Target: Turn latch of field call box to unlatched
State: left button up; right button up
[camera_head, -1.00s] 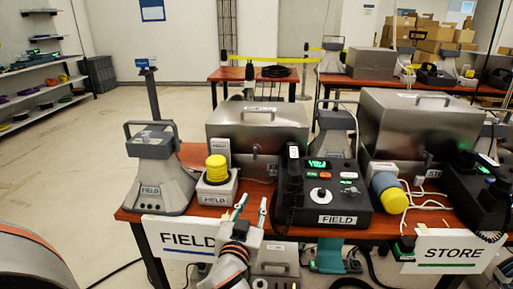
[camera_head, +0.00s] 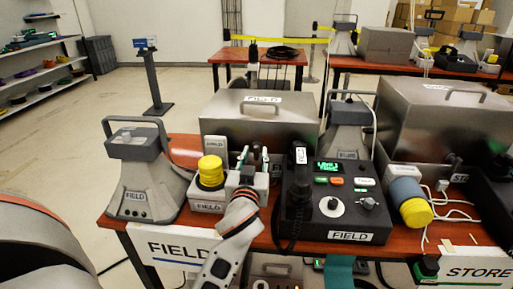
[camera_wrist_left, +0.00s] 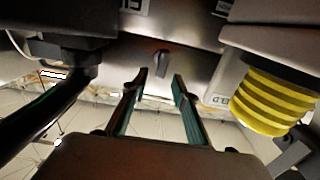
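The field call box (camera_head: 258,118) is a grey metal case with a top handle and a FIELD label, at the back of the near table. In the left wrist view its front face (camera_wrist_left: 205,66) carries a small dark latch (camera_wrist_left: 162,63), which looks upright in that picture. My left gripper (camera_head: 254,156) is in front of the box; it also shows in the left wrist view (camera_wrist_left: 161,78). Its two green-sided fingers are apart with nothing between them, pointing at the latch. A gap seems to remain. In the head view the fingers hide the latch area. My right gripper is not seen.
A yellow-capped unit (camera_head: 211,172) stands close left of my gripper. A black FIELD phone console (camera_head: 335,210) with a handset (camera_head: 298,185) stands close right. A grey horn speaker (camera_head: 140,180) is at the left table end. The STORE box (camera_head: 440,115) is at right.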

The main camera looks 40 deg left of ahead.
aim_at(256, 149)
pick_arm(q)
jog(key=shift+x, duration=2)
grip_shut()
